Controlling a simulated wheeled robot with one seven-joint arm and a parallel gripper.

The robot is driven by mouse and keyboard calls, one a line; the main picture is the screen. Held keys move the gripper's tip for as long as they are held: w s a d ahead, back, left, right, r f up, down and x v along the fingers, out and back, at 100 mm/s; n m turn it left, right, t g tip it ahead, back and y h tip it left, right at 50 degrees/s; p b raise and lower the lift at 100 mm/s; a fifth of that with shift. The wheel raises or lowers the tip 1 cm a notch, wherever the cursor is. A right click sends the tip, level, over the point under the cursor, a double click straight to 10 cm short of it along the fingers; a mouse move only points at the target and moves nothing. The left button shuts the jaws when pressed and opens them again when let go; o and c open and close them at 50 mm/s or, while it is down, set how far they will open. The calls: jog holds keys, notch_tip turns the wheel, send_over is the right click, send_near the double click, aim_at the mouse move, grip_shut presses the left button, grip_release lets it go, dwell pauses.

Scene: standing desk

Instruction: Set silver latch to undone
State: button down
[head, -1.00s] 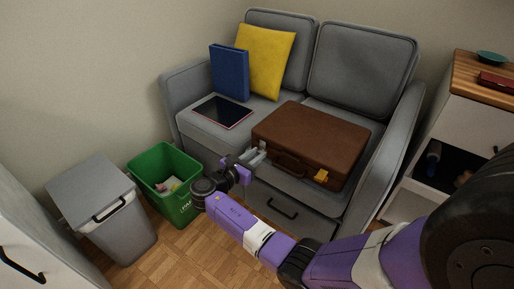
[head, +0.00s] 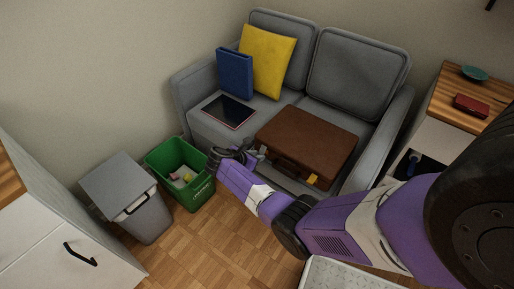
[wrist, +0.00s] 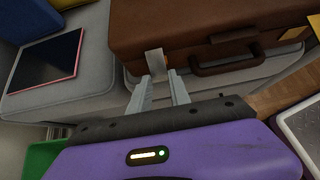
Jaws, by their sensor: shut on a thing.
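A brown suitcase (head: 308,138) lies flat on the grey sofa, its handle (wrist: 222,64) on the front side. The silver latch (wrist: 154,62) is a small pale plate on the suitcase front, left of the handle, in the wrist view. My gripper (wrist: 161,77) is shut on the silver latch, one finger on each side of its lower end. The latch stands out from the suitcase front and hangs downward; whether its catch is released I cannot tell. In the head view my wrist largely hides it.
A tablet (head: 229,111), blue book (head: 235,74) and yellow cushion (head: 267,61) are on the sofa (head: 362,70). A green bin (head: 197,195) and grey bin (head: 146,216) stand left. A white tray-like thing (head: 335,275) is at the bottom. Wooden floor shows between.

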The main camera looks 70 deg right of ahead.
jog(key=shift+s+d+r+t+y+p, duration=0.1)
jog(key=shift+r+t+y+p, duration=0.4)
jog(key=shift+y+p, duration=1)
jog(key=shift+w+d+r+t+y+p, duration=0.15)
jog(key=shift+r+y+p, duration=0.8)
jog(key=shift+p, duration=1)
jog(key=shift+s+r+t+y+p, duration=0.15)
jog(key=shift+r+t+y+p, duration=0.25)
jog(key=shift+y+p, duration=1.2)
jog(key=c, duration=1.2)
grip_release()
jog(key=shift+r, duration=0.1)
notch_tip(320, 180, up, 8)
jog(key=a+p, duration=0.1)
jog(key=p, duration=0.2)
jog(key=shift+f, duration=0.2)
